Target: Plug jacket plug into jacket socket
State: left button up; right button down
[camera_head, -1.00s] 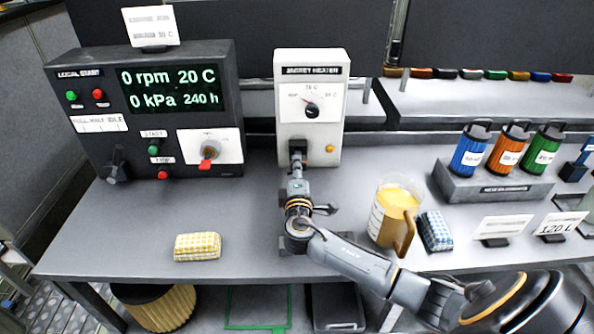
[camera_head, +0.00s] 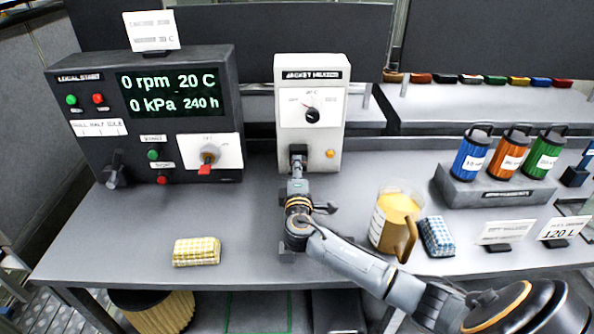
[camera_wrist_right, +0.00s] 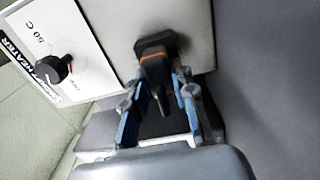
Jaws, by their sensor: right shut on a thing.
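The jacket heater (camera_head: 330,135) is a pale upright box at the back of the bench, with a dial and an orange button. The black jacket socket (camera_head: 298,150) is low on its front; in the right wrist view the socket (camera_wrist_right: 152,44) shows as a dark block. The black jacket plug (camera_wrist_right: 156,72) lies between my right gripper's fingers (camera_wrist_right: 158,92) and points at the socket, with an orange ring where they meet. They look in line and touching; I cannot tell how deep the plug sits. My right gripper (camera_head: 298,166) is shut on the plug. My left gripper is out of view.
A dark control panel (camera_head: 70,155) stands left of the heater. A yellow checked cloth (camera_head: 196,251) lies front left. A jug of yellow liquid (camera_head: 396,212) and a blue checked cloth (camera_head: 437,236) are close to my right arm. Several coloured canisters stand in a rack (camera_head: 500,192) at right.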

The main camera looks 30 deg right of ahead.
jog(key=c, duration=1)
grip_release()
